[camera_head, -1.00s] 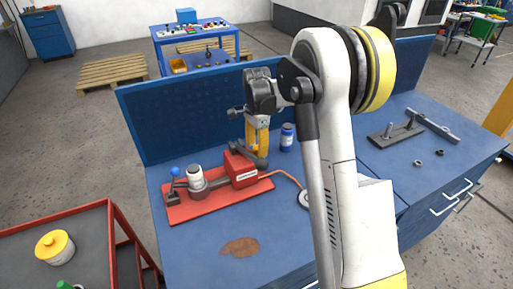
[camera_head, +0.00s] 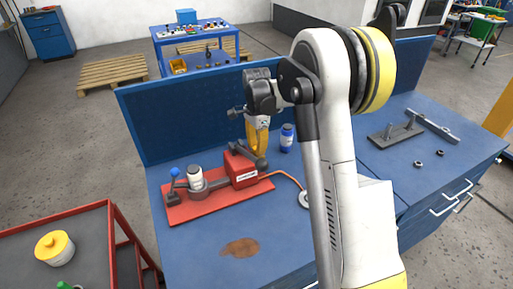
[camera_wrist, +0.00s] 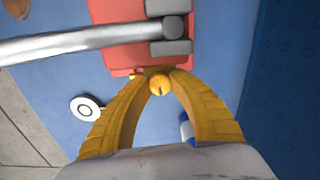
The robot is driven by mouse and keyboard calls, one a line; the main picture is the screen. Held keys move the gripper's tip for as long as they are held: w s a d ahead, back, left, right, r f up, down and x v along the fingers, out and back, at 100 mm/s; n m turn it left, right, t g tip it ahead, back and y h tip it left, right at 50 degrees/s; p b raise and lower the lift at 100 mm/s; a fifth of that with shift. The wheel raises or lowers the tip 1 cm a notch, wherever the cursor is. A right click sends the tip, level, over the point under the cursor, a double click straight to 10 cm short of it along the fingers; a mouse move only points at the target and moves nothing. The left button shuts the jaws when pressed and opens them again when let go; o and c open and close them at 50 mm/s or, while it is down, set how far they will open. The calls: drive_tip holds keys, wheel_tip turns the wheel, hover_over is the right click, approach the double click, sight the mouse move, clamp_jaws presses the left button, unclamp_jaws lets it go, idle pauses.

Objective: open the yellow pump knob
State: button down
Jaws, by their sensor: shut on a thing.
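The yellow knob (camera_wrist: 160,84) is a small round knob with a dark slot, on the edge of the red pump body. My gripper (camera_wrist: 161,76) has two ribbed yellow fingers whose tips are shut around it from both sides. In the head view the red pump (camera_head: 241,169) sits on a red base plate (camera_head: 215,207) on the blue bench. There my gripper (camera_head: 258,150) points down behind the pump body, and the knob is hidden.
A metal bar (camera_wrist: 80,39) crosses in front of the pump in the wrist view. A blue bottle (camera_head: 287,138) stands close to the right of my gripper.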

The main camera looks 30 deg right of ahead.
idle(0.4)
drive_tip(key=c, duration=1.1)
unclamp_jaws()
drive_tip(key=shift+c, duration=0.2)
wheel_tip(320, 180, up, 12)
